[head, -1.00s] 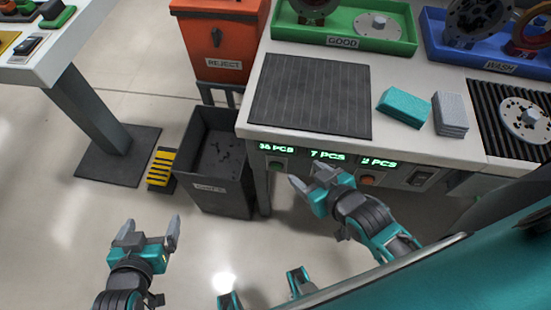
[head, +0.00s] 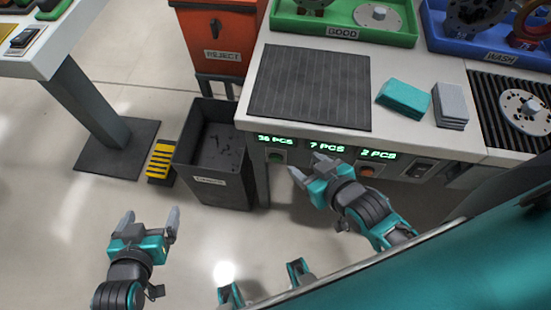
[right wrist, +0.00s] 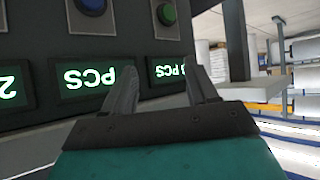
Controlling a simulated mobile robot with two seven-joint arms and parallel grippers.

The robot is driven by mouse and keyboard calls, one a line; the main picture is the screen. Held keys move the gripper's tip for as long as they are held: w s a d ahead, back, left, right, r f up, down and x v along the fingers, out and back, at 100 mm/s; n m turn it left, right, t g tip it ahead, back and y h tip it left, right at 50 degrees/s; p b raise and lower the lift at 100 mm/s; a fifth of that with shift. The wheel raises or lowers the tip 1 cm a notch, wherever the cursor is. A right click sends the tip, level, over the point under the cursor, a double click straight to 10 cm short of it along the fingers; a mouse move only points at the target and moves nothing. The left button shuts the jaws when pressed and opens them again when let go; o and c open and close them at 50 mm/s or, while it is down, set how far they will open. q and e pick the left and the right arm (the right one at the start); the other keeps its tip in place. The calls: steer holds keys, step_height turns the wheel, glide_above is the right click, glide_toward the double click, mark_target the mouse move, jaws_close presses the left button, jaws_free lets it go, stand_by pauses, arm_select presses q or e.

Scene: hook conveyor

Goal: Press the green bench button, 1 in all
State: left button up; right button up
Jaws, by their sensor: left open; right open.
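The green bench button (head: 277,156) is on the front panel under the worktop, below the leftmost green display. In the right wrist view the green button (right wrist: 167,14) shows near the top, above and beyond my fingers. My right gripper (head: 305,164) is open and empty in front of the panel, to the right of the green button in the head view and apart from it. Its two fingers (right wrist: 164,88) point at the panel in the right wrist view. My left gripper (head: 149,213) is open and empty over the floor at the lower left.
An orange button (head: 367,170) and a dark switch (head: 419,169) sit further right on the panel. A blue button (right wrist: 92,5) shows in the right wrist view. A dark bin (head: 224,189) stands left of the bench leg. The worktop (head: 400,66) overhangs the panel.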

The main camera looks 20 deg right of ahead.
jaws_close()
stand_by(0.3)
steer(key=shift+s+f, duration=0.1)
stand_by(1.1)
